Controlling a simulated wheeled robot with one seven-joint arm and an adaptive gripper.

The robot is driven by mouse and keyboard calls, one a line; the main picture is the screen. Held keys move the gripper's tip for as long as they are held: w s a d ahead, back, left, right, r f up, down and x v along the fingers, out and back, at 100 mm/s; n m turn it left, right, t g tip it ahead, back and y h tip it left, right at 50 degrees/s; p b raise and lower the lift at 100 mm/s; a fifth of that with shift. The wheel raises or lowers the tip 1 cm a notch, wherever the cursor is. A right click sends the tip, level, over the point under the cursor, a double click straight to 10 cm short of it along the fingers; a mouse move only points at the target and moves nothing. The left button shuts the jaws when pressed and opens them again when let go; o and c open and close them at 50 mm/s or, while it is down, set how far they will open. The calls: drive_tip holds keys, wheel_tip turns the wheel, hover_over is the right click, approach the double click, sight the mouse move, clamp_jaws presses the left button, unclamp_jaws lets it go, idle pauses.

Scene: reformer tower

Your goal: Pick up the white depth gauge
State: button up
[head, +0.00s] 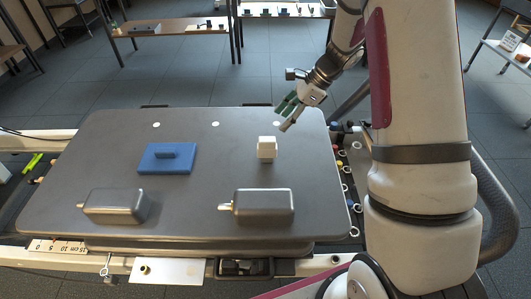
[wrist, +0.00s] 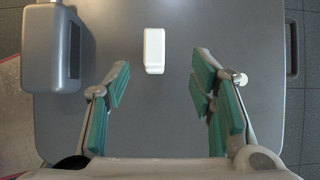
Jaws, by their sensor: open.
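A small white block (head: 266,148), which I take for the white depth gauge, stands on the grey padded platform (head: 215,185), right of its middle. In the wrist view the white block (wrist: 154,50) lies just beyond the fingertips, roughly in line with the gap between them. My gripper (head: 287,112) is above the platform's far right part, behind and a little right of the block. In the wrist view my gripper (wrist: 162,78) is open with green finger pads apart. Nothing is between the pads, and the block is not touched.
A blue block with a raised handle (head: 167,158) sits left of the white block. Two grey metal boxes, left (head: 115,206) and right (head: 263,204), stand nearer the front. One grey box (wrist: 52,50) shows at the wrist view's left. Bare platform surrounds the white block.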

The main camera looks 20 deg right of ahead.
drive_tip(key=b, duration=0.2)
approach(261, 146)
drive_tip(key=x, duration=0.3)
drive_tip(key=w+x, duration=0.1)
drive_tip(key=x, duration=0.1)
drive_tip(key=shift+d, duration=0.25)
drive_tip(key=shift+s+b+x, duration=0.25)
drive_tip(key=shift+b+x, duration=0.5)
drive_tip(key=shift+x, duration=0.6)
drive_tip(key=shift+s+b+x, duration=0.2)
drive_tip(key=shift+b+x, duration=0.5)
drive_tip(key=shift+x, duration=0.7)
clamp_jaws()
